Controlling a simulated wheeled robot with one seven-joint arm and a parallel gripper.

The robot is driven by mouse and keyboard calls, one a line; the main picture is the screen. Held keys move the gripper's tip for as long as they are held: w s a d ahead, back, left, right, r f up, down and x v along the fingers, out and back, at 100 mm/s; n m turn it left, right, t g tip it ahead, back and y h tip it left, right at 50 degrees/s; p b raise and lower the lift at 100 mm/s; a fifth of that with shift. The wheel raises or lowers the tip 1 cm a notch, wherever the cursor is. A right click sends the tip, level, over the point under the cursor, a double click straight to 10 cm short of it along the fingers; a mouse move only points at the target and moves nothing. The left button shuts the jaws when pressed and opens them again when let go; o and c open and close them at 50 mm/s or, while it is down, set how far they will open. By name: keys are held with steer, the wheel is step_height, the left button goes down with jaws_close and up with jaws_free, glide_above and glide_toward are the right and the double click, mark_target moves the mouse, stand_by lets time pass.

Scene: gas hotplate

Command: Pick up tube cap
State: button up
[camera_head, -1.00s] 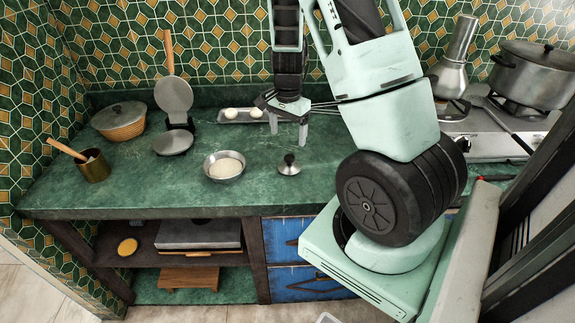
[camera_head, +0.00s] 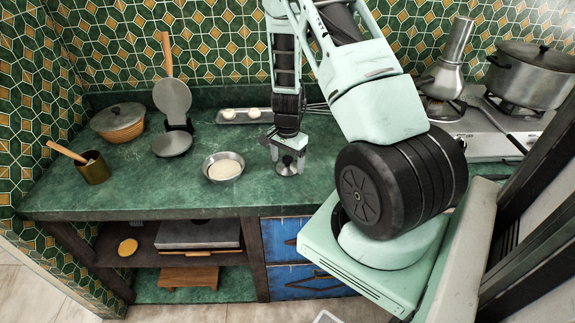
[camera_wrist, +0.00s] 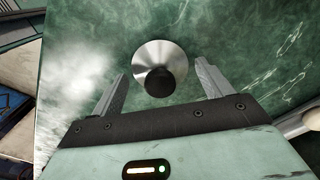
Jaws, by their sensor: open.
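The tube cap (camera_head: 286,167) is a small round silver lid with a black knob. It sits on the green stone counter (camera_head: 110,190) near the front edge. In the wrist view the cap (camera_wrist: 152,56) lies just beyond and between the open fingers, with its black knob towards my gripper (camera_wrist: 160,82). In the head view my gripper (camera_head: 288,160) is right above the cap, pointing down, and its fingers hide part of the cap. The jaws are open and hold nothing. Whether a finger touches the knob cannot be told.
A metal bowl of pale contents (camera_head: 223,167) stands just left of my gripper. A tray with two white balls (camera_head: 245,115) is behind. A round press (camera_head: 172,143), lidded basket (camera_head: 118,122) and copper cup (camera_head: 92,167) are further left. The gas hotplate (camera_head: 480,145) is right.

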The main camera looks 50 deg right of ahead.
steer(key=c, duration=1.2)
steer(key=shift+s, duration=0.1)
steer(key=shift+c, duration=0.5)
